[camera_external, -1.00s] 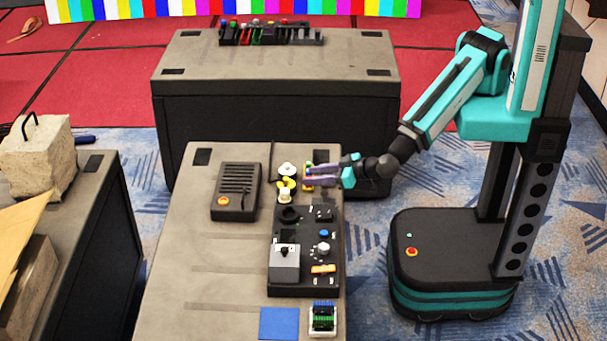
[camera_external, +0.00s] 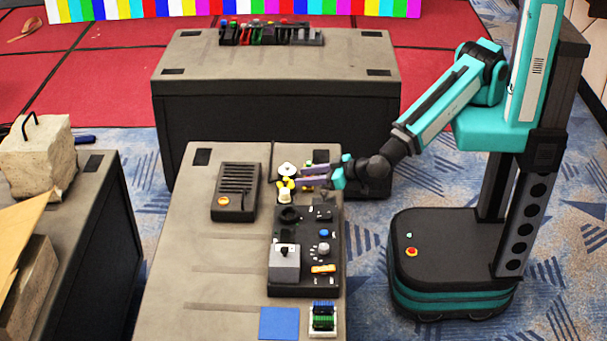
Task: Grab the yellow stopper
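A small yellow piece (camera_external: 284,183), which looks like the yellow stopper, sits at the far end of the near table. A pale, cream-coloured part (camera_external: 285,196) is just in front of it, and a white round piece (camera_external: 287,169) is just behind. My gripper (camera_external: 301,175) reaches in low from the right, its fingertips pointing left close beside the yellow piece. I cannot tell whether they touch it or how far apart the fingers are. Another small item with yellow on it is largely hidden by the fingers.
A black panel (camera_external: 333,266) with knobs and a grey joystick block (camera_external: 285,262) lies nearer the camera. A dark slotted box (camera_external: 235,193) with an orange button stands to the left. A blue square (camera_external: 279,323) and a green connector block (camera_external: 323,318) lie at the front.

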